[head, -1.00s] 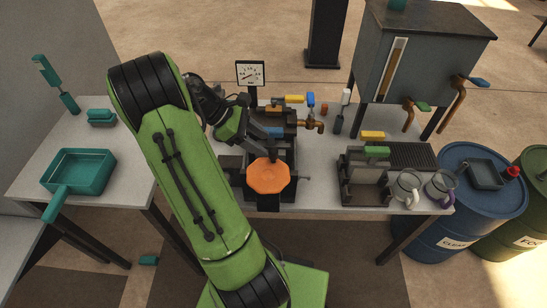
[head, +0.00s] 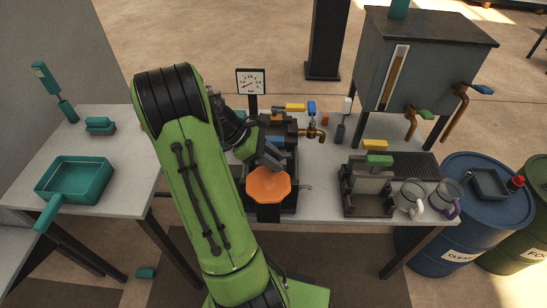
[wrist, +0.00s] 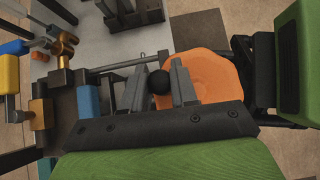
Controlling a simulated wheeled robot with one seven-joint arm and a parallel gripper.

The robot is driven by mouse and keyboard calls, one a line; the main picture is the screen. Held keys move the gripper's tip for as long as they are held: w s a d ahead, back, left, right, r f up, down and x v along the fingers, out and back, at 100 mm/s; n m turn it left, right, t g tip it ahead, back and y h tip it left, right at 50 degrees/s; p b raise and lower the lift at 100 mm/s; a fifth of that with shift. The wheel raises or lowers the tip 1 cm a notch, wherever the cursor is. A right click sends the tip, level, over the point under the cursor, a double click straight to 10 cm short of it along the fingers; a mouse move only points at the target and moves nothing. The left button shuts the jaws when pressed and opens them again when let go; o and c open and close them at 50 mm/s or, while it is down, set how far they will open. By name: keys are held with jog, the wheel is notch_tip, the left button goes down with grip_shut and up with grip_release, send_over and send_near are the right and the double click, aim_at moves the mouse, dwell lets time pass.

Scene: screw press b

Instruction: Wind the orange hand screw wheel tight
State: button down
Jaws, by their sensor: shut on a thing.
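The orange hand wheel (head: 268,184) is a flat, many-sided disc at the front of the dark press (head: 290,200) in the head view. In the wrist view the wheel (wrist: 205,75) lies just right of and behind my fingers. My gripper (wrist: 162,76) has its two grey fingers on either side of a round black knob (wrist: 160,82), shut on it. In the head view my gripper (head: 272,158) reaches the wheel's far edge from the upper left; its fingertips are partly hidden. I cannot tell how far the screw is wound.
Pipes with a blue handle (head: 311,107) and a yellow handle (head: 295,107) stand behind the press. A dial gauge (head: 251,82) rises at the back. A dark fixture (head: 365,190) and clear mugs (head: 410,193) are to the right. A teal pan (head: 75,180) sits left.

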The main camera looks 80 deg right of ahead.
jog(key=shift+s+r+p, duration=0.15)
jog(key=shift+p, duration=0.45)
jog(key=m+y+p, duration=0.1)
jog(key=m+p, duration=0.1)
jog(key=p, duration=0.1)
jog(key=shift+s+r+y, duration=0.15)
jog(key=shift+s+y, duration=0.2)
jog(key=shift+y, duration=0.05)
jog(key=m+p, duration=0.1)
jog(key=m+y+p, duration=0.1)
jog(key=shift+s+a+y+p, duration=0.15)
jog(key=shift+s+y+p, duration=0.15)
jog(key=shift+s+p, duration=0.1)
jog(key=shift+s+a+f+m+y+p, duration=0.1)
jog(key=shift+s+m+y+p, duration=0.05)
jog(key=shift+m+y+p, duration=0.3)
jog(key=shift+s+a+f+m+y+p, duration=0.1)
jog(key=shift+m+y+p, duration=0.2)
jog(key=shift+m, duration=0.25)
jog(key=c, duration=0.9)
grip_release()
